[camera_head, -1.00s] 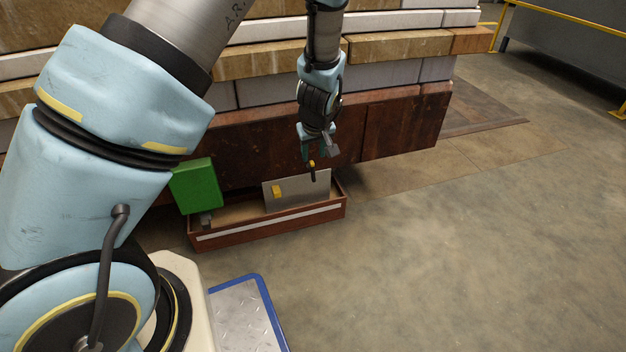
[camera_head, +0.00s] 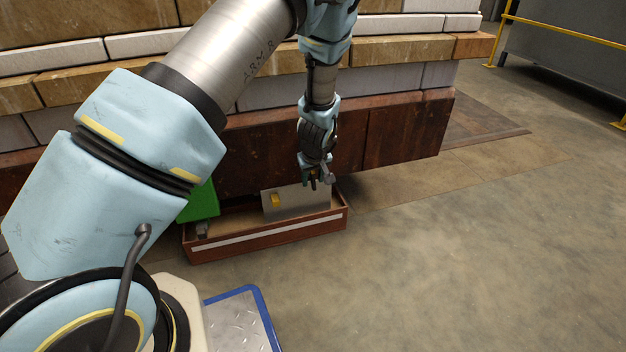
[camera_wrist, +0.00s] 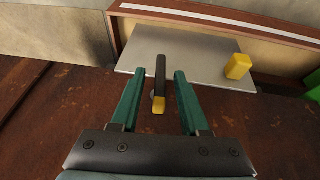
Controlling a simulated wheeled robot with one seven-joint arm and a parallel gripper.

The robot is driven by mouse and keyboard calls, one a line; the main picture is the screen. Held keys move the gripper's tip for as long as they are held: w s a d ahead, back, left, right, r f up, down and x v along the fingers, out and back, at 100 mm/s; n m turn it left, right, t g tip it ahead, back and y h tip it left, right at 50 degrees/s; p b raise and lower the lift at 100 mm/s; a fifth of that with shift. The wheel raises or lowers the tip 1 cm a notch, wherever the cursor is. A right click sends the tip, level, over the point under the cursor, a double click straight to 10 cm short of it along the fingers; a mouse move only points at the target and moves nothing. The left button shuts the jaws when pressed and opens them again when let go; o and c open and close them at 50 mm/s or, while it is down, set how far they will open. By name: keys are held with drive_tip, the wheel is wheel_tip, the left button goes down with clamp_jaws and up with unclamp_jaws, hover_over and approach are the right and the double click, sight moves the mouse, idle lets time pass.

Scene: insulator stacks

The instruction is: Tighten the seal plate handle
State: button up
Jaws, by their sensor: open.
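The grey seal plate (camera_head: 290,203) stands in the reddish-brown trough at the foot of the stack, and it also shows in the wrist view (camera_wrist: 200,50). A yellow block (camera_head: 275,200) sits on its left part, at the right in the wrist view (camera_wrist: 238,66). The handle, a dark bar with a yellow end (camera_wrist: 160,85), lies between my gripper's fingers in the wrist view. My gripper (camera_wrist: 153,78) is open, with one green finger on each side of the handle. I see no clear contact. In the head view my gripper (camera_head: 318,184) hides the handle.
The trough (camera_head: 270,240) has a low front wall with a white stripe. A green box (camera_head: 205,203) stands at its left end, partly behind my arm. The rusty stack base (camera_head: 400,135) rises behind. Open concrete floor (camera_head: 450,250) lies to the right.

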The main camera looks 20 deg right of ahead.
clamp_jaws()
